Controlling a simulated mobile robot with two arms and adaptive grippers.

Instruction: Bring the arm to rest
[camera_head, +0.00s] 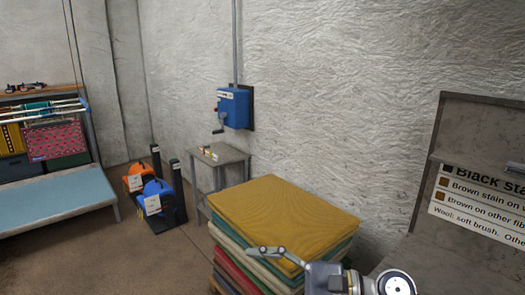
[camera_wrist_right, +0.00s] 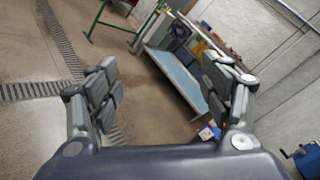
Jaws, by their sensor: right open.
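My right gripper (camera_head: 272,254) comes in at the bottom of the head view, in front of a stack of folded textiles with a mustard-yellow one on top (camera_head: 283,215). Whether it touches the stack I cannot tell. In the right wrist view my right gripper (camera_wrist_right: 160,85) has its two dark grey fingers spread wide apart. Nothing is between them, only floor and a table farther off. My left gripper is in neither view.
A sloped board with a stain sign (camera_head: 480,200) stands at the right. A small grey table (camera_head: 218,156) and a blue wall box with a crank (camera_head: 235,107) are behind the stack. A blue-topped bench (camera_head: 60,195) and orange and blue machines (camera_head: 155,192) stand left.

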